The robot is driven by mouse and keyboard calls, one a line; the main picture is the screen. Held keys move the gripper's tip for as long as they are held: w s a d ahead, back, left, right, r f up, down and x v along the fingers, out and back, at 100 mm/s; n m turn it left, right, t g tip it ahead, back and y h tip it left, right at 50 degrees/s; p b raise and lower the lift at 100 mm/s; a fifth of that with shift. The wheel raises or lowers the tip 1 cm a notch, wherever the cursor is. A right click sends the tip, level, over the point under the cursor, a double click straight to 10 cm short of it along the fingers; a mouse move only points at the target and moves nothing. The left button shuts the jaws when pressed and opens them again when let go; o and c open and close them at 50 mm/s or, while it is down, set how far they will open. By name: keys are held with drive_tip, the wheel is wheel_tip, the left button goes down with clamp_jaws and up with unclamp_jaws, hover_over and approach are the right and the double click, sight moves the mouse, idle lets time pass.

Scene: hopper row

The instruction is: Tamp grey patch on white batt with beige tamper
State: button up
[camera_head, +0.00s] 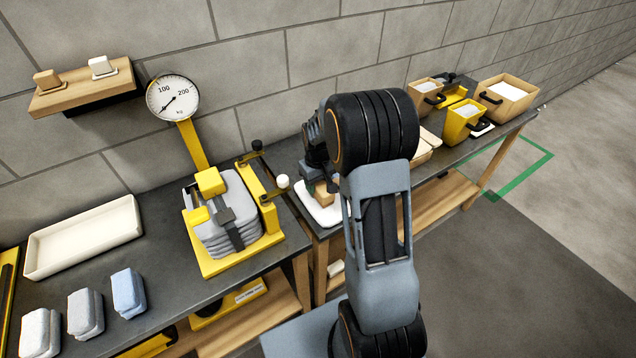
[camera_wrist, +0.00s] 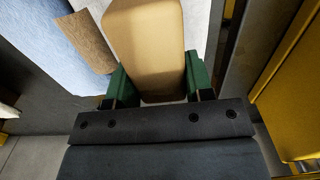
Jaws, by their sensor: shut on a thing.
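My gripper (camera_wrist: 147,88) is shut on the beige tamper (camera_wrist: 146,45), a smooth tan block held between the green finger pads. In the head view, the tamper (camera_head: 325,193) shows beside my arm, low over or on the white batt (camera_head: 318,213) on the dark bench. I cannot tell whether it touches. In the wrist view, a pale grey-white surface (camera_wrist: 197,22) shows behind the tamper, but I cannot make out the grey patch. A blue surface (camera_wrist: 40,45) and a brown strip (camera_wrist: 88,40) lie to the left. My arm hides part of the batt.
A yellow press (camera_head: 273,205) with strapped grey batts and a dial gauge (camera_head: 172,98) stands to the left. A cream tray (camera_head: 85,238) and small batts lie farther left. Several hoppers, including a yellow one (camera_head: 462,120), stand at the right. A wooden wall shelf (camera_head: 80,92) carries two blocks.

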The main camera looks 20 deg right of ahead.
drive_tip(key=shift+r+p, duration=2.25)
drive_tip(key=shift+r, duration=1.15)
drive_tip(key=shift+f, duration=0.2)
drive_tip(key=shift+f+b, duration=1.45)
drive_tip(key=shift+f, duration=0.4)
drive_tip(key=shift+f, duration=0.3)
drive_tip(key=shift+f+b, duration=1.1)
drive_tip(key=shift+f, duration=0.05)
drive_tip(key=shift+r+p, duration=2.55)
drive_tip(key=shift+r, duration=0.9)
